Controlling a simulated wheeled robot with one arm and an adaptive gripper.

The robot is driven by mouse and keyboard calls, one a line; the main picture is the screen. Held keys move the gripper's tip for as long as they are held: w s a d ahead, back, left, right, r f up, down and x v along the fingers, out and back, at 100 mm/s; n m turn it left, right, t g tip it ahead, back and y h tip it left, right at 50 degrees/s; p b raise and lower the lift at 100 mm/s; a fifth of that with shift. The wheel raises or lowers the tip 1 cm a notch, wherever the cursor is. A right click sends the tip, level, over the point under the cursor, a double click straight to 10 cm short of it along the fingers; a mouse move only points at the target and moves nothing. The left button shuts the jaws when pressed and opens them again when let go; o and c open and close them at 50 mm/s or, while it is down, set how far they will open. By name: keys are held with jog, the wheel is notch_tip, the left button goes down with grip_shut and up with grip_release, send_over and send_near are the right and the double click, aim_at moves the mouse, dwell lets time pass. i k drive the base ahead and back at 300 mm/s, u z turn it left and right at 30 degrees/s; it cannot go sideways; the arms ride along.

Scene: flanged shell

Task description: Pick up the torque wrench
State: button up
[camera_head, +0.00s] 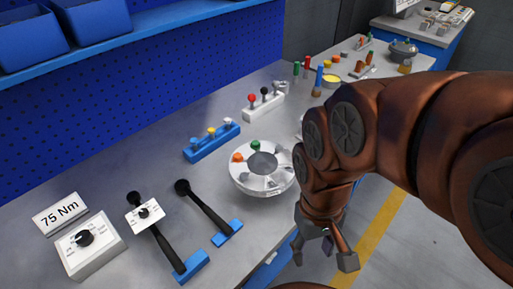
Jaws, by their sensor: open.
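Two black-handled tools stand tilted in blue holders on the grey bench. The left one (164,246) has a white plate with a small dial near its upper end, and looks like the torque wrench. The right one (206,208) is plain black with a round knob end. My gripper (328,262) hangs at the front edge of the bench, to the right of both tools and below the flanged shell. It is open and appears empty. My arm hides part of the bench to the right.
The round metal flanged shell (242,181) carries an orange and a green piece. A dial box (93,252) and a "75 Nm" sign (60,214) sit at left. A blue rack (206,148) and white rack (263,108) stand behind. The bench between the sign and blue rack is clear.

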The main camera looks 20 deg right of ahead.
aim_at(136, 200)
jog(key=z, duration=0.3)
jog(key=k, duration=1.2)
jog(key=u, duration=2)
jog(key=i, duration=0.5)
jog(key=z, duration=0.05)
